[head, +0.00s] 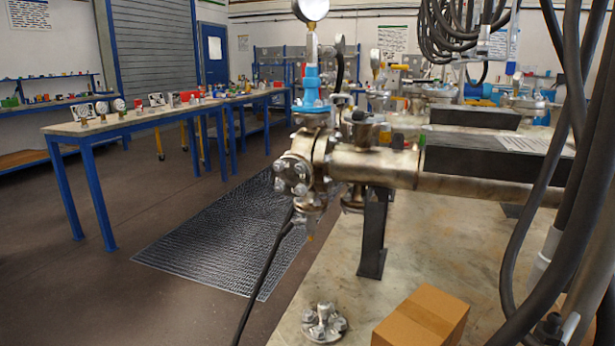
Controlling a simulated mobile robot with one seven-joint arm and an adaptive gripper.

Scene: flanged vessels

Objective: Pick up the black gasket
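I cannot make out a black gasket in the head view. A small metal flanged fitting with bolts (323,323) sits on the near left part of the worktop (330,265). A closed brown cardboard box (422,318) sits to its right. A horizontal metal pipe (375,166) ends at the left in a bolted flange (293,173), with a blue-topped valve (312,95) above it. My gripper is not in this view.
Thick black hoses (565,200) hang down the right side and hide part of the worktop. A dark support post (374,235) stands under the pipe. A bench with gauges (160,118) stands at the left. A dark grid mat (215,235) lies on the floor.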

